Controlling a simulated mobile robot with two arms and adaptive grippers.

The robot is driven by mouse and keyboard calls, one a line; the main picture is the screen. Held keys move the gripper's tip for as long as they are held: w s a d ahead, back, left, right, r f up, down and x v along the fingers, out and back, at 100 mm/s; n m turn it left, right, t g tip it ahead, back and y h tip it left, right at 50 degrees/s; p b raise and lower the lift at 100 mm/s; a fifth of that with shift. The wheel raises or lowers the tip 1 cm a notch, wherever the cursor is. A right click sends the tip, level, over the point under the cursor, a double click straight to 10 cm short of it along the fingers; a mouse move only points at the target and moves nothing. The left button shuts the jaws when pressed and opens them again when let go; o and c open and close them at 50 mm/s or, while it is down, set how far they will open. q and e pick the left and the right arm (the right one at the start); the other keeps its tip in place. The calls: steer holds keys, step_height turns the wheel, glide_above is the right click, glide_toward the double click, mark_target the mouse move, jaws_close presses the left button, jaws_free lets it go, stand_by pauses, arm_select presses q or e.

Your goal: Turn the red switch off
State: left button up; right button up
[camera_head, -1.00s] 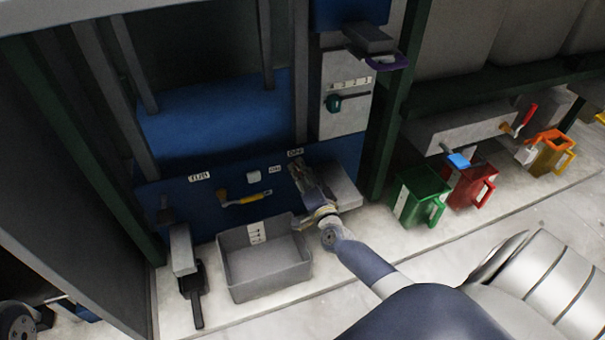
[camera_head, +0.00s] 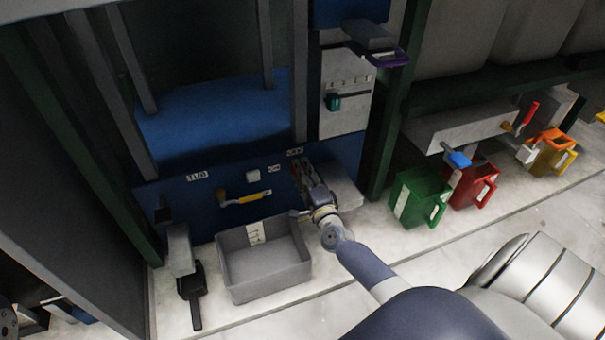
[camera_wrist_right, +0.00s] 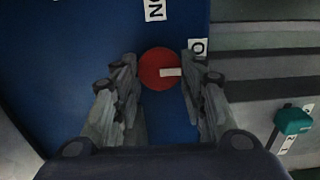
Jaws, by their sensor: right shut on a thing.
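The red switch (camera_wrist_right: 156,70) is a round red knob with a white bar on a blue panel (camera_wrist_right: 75,50). The bar lies nearly level in the right wrist view, its end toward a partly hidden white label (camera_wrist_right: 198,47); another label (camera_wrist_right: 154,9) is above the knob. My right gripper (camera_wrist_right: 162,80) is shut on the knob, one finger on each side. In the head view my right gripper (camera_head: 302,171) is at the panel, just below the OFF label (camera_head: 295,152) and right of the ON label (camera_head: 274,168), and hides the knob.
A grey bin (camera_head: 262,268) stands below the panel, left of my right arm. A yellow-handled lever (camera_head: 245,198) is left of my gripper. A teal-knobbed lever (camera_head: 333,102) is above. Green (camera_head: 420,195) and red (camera_head: 472,186) jugs stand to the right.

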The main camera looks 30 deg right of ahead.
steer(key=shift+d+r, duration=0.1)
steer(key=shift+d, duration=0.05)
steer(key=o, duration=1)
steer(key=shift+c, duration=0.2)
steer(key=shift+o, duration=0.2)
steer(key=v, duration=1.2)
steer(key=shift+w, duration=0.1)
